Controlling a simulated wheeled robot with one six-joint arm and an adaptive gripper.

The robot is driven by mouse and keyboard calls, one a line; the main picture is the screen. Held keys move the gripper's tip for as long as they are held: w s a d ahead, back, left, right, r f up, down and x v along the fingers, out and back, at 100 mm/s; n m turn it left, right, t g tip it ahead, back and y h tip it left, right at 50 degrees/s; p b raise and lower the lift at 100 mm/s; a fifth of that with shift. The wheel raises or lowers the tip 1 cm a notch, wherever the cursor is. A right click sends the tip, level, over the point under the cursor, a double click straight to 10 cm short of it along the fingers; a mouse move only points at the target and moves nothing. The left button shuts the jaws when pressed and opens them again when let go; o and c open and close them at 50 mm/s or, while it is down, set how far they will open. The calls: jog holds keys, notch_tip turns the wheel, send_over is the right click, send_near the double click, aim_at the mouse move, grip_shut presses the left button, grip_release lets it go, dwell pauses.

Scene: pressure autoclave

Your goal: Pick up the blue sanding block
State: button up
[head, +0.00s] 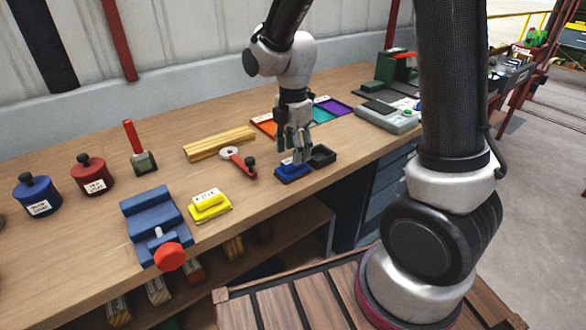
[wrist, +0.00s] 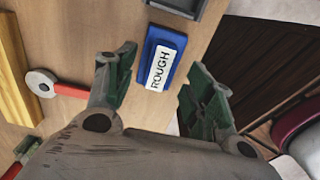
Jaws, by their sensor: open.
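The blue sanding block (head: 291,172) lies on the wooden workbench near its front edge. In the wrist view the block (wrist: 176,42) carries a white label reading "ROUGH" and sits between and beyond the two fingertips. My gripper (head: 293,142) points down just above the block in the head view and hides part of it. In the wrist view my gripper (wrist: 164,72) has its green fingers spread apart, with nothing between them. I cannot tell the exact height gap between fingertips and block.
A small dark tray (head: 321,156) stands close to the block's right. A red-handled tool (head: 240,162) lies to its left, with wooden strips (head: 219,144) behind. A yellow block (head: 210,207) and a blue vise (head: 157,226) are farther left. The bench's front edge is near.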

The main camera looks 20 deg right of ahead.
notch_tip(320, 180, down, 4)
jog(key=shift+a+r, duration=0.1)
jog(key=shift+r, duration=0.05)
jog(key=shift+c, duration=0.2)
jog(key=shift+s, duration=0.1)
jog(key=c, duration=1.1)
jog(key=shift+r, duration=0.1)
notch_tip(320, 180, up, 10)
jog(key=shift+f, duration=0.1)
